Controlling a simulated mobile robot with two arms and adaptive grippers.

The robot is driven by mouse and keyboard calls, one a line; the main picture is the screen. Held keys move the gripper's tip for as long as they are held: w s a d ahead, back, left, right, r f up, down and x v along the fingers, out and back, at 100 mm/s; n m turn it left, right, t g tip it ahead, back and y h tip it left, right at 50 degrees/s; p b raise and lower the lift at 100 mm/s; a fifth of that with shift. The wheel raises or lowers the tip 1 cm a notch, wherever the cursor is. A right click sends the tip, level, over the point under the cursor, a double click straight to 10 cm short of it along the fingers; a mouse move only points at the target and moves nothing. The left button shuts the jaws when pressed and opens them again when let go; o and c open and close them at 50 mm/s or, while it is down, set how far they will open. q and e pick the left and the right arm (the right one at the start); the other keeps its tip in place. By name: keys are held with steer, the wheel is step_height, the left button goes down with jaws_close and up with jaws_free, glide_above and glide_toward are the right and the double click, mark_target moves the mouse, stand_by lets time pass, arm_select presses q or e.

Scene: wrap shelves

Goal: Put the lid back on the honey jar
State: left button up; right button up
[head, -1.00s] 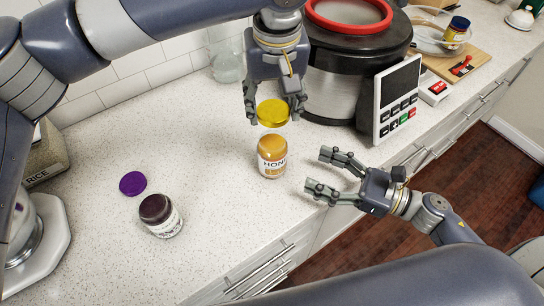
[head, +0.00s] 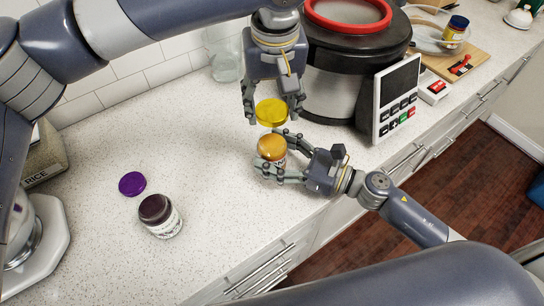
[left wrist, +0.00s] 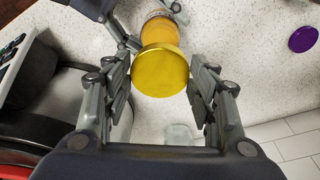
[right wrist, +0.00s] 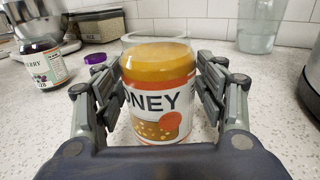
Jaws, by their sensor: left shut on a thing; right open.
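The honey jar (head: 271,148) stands upright and open on the counter; its label and amber honey show in the right wrist view (right wrist: 158,95). The yellow lid (head: 271,112) is held by my left gripper (head: 273,106), just above the jar and apart from it. In the left wrist view the lid (left wrist: 160,71) sits between the fingertips, with part of the jar (left wrist: 160,27) behind it. My right gripper (head: 282,156) is open, its fingers on either side of the jar. In the right wrist view gaps show between the fingers (right wrist: 160,100) and the jar.
A dark berry jar (head: 160,216) stands at the left, with a purple lid (head: 132,184) lying beside it. A large cooker (head: 340,75) and a card terminal (head: 397,98) stand close on the right. Counter between the jars is clear.

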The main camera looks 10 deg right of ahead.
steer(key=c, duration=1.3)
arm_select(q)
glide_above(272, 139)
steer(key=shift+s+f, duration=0.2)
steer(key=shift+f, duration=2.3)
steer(key=shift+f, duration=0.85)
steer(key=shift+f, duration=0.55)
